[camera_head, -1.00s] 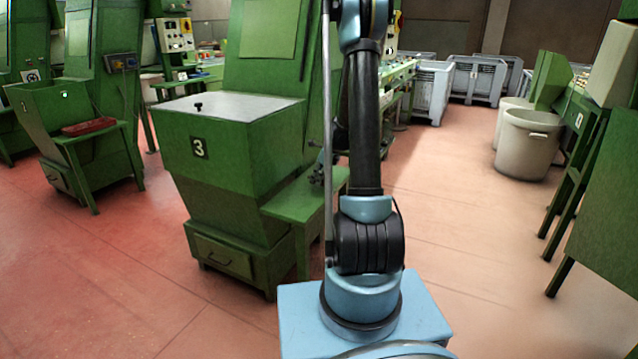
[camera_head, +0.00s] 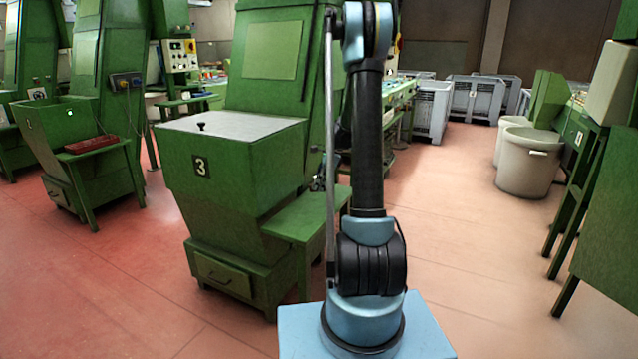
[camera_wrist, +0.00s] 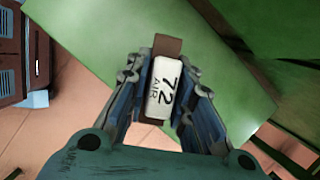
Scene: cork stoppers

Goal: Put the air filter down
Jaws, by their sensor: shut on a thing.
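The air filter (camera_wrist: 162,88) is a white block with dark lettering "72 AIR" and a brown end, seen in the wrist view. My gripper (camera_wrist: 164,82) is shut on it, one finger on each side. Behind the filter in the wrist view is a flat green surface (camera_wrist: 95,30); I cannot tell whether the filter touches it. In the head view my arm hides the gripper and the filter.
A green machine marked 3 (camera_head: 235,165) stands left of my arm, with a low green side table (camera_head: 300,222) at its right. A pale bin (camera_head: 528,162) and green stands are at the right. The reddish floor (camera_head: 455,215) between is clear.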

